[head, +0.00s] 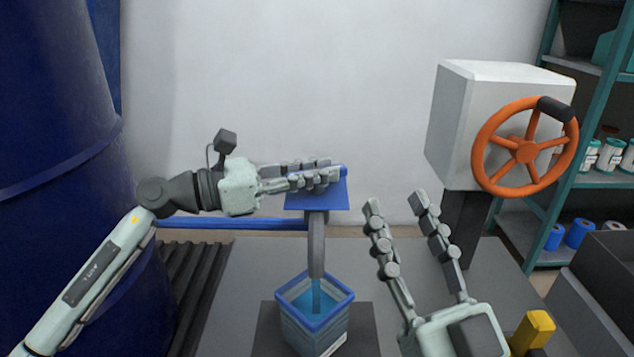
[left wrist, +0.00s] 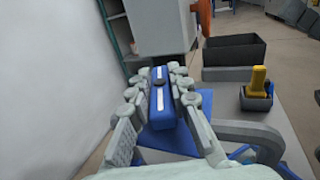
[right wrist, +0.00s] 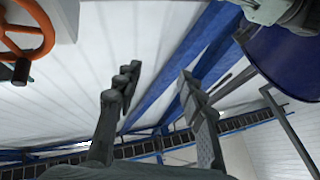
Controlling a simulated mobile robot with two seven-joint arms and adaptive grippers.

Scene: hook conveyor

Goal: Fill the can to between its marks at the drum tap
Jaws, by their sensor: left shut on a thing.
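The square can (head: 315,325) with a blue rim stands upright on a dark plate under the tap's grey spout (head: 316,245). A blue stream falls from the spout into the can, and blue liquid shows inside. Its marks cannot be made out. My left gripper (head: 325,174) is shut on the blue tap handle (head: 343,171), above a blue plate (head: 316,195); the handle (left wrist: 160,98) also shows between the fingers in the left wrist view. My right gripper (head: 395,203) is open and empty, to the right of the spout and can. The large blue drum (head: 60,180) stands at the left.
An orange handwheel (head: 525,147) on a grey box (head: 460,120) stands at the right. A yellow-handled object (head: 533,330) is beside my right gripper. A shelf (head: 600,182) with cans and a dark bin (head: 605,270) are at the far right. The grey tabletop (head: 245,280) is clear left of the can.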

